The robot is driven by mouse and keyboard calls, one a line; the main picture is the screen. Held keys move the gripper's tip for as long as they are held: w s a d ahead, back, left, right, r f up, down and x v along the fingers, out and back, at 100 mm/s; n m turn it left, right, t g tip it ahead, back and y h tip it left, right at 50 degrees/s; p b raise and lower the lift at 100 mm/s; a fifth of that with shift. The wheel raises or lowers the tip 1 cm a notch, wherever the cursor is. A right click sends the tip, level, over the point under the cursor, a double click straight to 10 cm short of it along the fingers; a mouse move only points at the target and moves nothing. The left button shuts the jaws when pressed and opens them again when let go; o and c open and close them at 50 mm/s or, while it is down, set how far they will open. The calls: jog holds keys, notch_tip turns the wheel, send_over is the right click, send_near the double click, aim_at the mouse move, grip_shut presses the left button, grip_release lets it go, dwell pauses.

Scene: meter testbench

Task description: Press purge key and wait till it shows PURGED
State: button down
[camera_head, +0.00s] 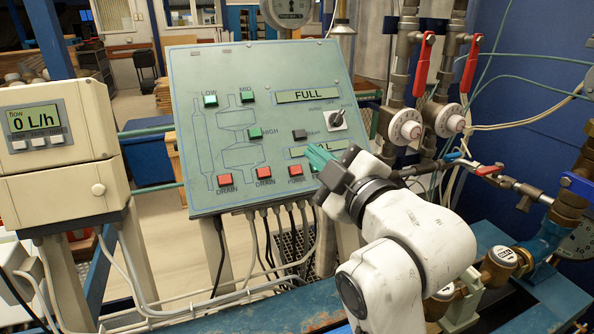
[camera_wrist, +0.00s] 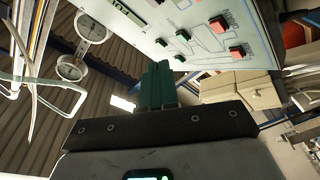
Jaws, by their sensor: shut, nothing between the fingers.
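The sloped grey-green control panel (camera_head: 225,110) stands in the middle of the head view. The upper display (camera_head: 306,95) reads FULL. The lower display (camera_head: 318,149) is partly covered by my fingers; only "AL" shows. My gripper (camera_head: 316,156) is shut and empty, its green fingers in front of the panel's lower right. In the wrist view the shut fingers (camera_wrist: 156,85) point toward the panel; contact cannot be told.
A rotary switch (camera_head: 337,119) and a dark key (camera_head: 299,134) sit on the panel's right side. Red-handled valves (camera_head: 423,65) and pipes stand close on the right. A flow meter (camera_head: 45,122) reading 0 L/h stands at left. Cables hang below the panel.

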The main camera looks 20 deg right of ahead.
aim_at(302, 171)
jog(key=shift+w+f+b, duration=1.25)
jog(key=shift+w+f, duration=0.2)
jog(key=shift+w, duration=0.15)
jog(key=shift+w+f+b, duration=1.25)
jog(key=shift+w+f, duration=0.15)
jog(key=shift+w, duration=0.2)
jog(key=shift+w+f, duration=0.25)
jog(key=shift+w, duration=0.05)
jog(key=shift+w+f+b, duration=0.25)
jog(key=shift+w+b, duration=0.05)
dwell(0.5)
jog(key=shift+s+r, duration=0.1)
jog(key=shift+s+r+p, duration=0.4)
jog(key=shift+s+p, duration=0.1)
jog(key=shift+p, duration=0.1)
